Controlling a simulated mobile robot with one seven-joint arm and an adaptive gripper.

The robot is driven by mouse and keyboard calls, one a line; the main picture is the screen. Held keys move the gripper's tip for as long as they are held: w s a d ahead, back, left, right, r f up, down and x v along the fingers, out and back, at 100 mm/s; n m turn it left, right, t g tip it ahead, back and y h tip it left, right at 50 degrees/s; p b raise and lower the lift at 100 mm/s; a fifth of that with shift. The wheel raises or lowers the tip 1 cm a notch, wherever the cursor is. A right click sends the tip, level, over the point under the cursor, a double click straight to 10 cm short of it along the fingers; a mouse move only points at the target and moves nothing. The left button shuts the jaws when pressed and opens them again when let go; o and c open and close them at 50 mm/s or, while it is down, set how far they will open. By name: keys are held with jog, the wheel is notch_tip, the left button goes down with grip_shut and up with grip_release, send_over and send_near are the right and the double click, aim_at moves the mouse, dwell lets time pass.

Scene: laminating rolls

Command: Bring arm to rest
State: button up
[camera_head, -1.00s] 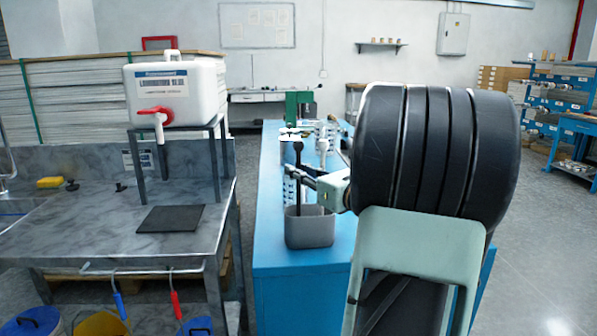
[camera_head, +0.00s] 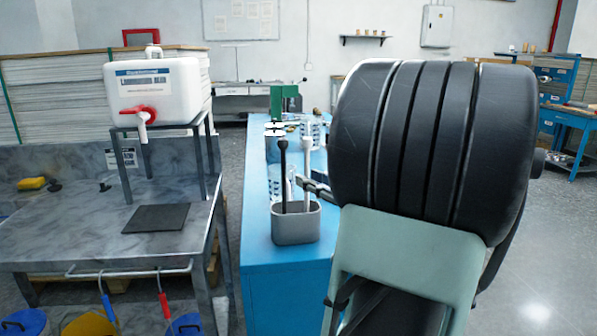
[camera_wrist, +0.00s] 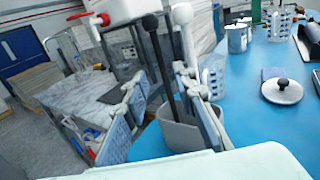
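My arm fills the right of the head view, its big black ribbed joint and pale green link raised in front of the blue bench (camera_head: 262,290). My gripper (camera_wrist: 162,85) shows in the wrist view with its two fingers spread apart and nothing held between them. In the head view only a bit of my gripper (camera_head: 318,188) shows past the arm, close to the grey bin in the picture. The grey bin (camera_head: 297,228) holds a black-handled tool (camera_head: 283,165) and a white-handled tool (camera_head: 306,150), both upright. In the wrist view the bin (camera_wrist: 178,137) stands beyond the fingers.
A marble-topped table (camera_head: 60,235) at left carries a white tank (camera_head: 158,88) with a red tap on a stand, and a dark mat (camera_head: 155,218). Clear containers, metal pots and a round knobbed lid (camera_wrist: 282,92) stand on the bench. Open floor (camera_head: 540,250) lies at right.

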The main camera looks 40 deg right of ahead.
jog(key=shift+s, duration=0.75)
